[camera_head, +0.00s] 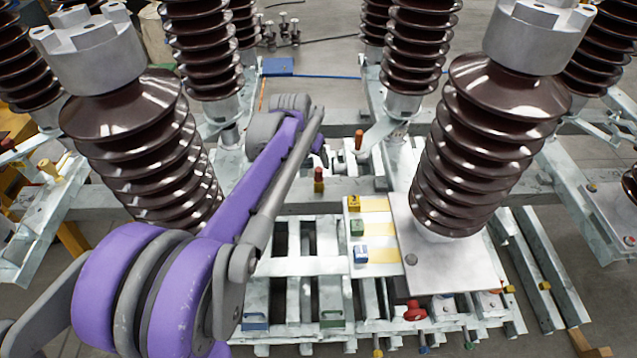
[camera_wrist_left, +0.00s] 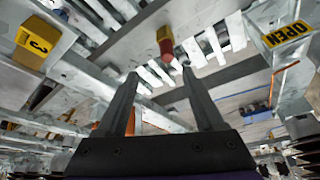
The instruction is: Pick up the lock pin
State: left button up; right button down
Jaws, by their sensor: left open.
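A pin with a red body and a yellow band, which looks like the lock pin (camera_head: 319,180), stands on the grey steel frame near the middle of the head view. It also shows in the left wrist view (camera_wrist_left: 165,44), just beyond the fingertips. My left gripper (camera_wrist_left: 159,75) is open, with its two dark fingers apart and nothing between them. In the head view my purple arm reaches from the lower left toward the pin, and the gripper itself is mostly hidden. My right gripper is not in view.
An orange-topped pin (camera_head: 358,140) stands behind. Yellow (camera_head: 353,203), green (camera_head: 357,227) and blue (camera_head: 360,254) blocks sit on the plate at right. Tall brown insulators (camera_head: 495,140) flank the frame. A red knob (camera_head: 414,311) is at the front. An OPEN sign (camera_wrist_left: 287,37) shows.

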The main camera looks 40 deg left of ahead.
aim_at(318, 170)
pick_arm(q)
jog(key=w+f, duration=0.1)
jog(key=f, duration=0.1)
jog(key=w+a+f, duration=0.1)
jog(key=w+a+f+b, duration=0.1)
jog(key=f, duration=0.1)
jog(key=shift+a+f, duration=0.1)
jog(key=shift+f, duration=0.25)
jog(key=shift+b+x, duration=0.3)
jog(key=shift+x, duration=2.45)
jog(key=shift+s, duration=0.1)
grip_shut()
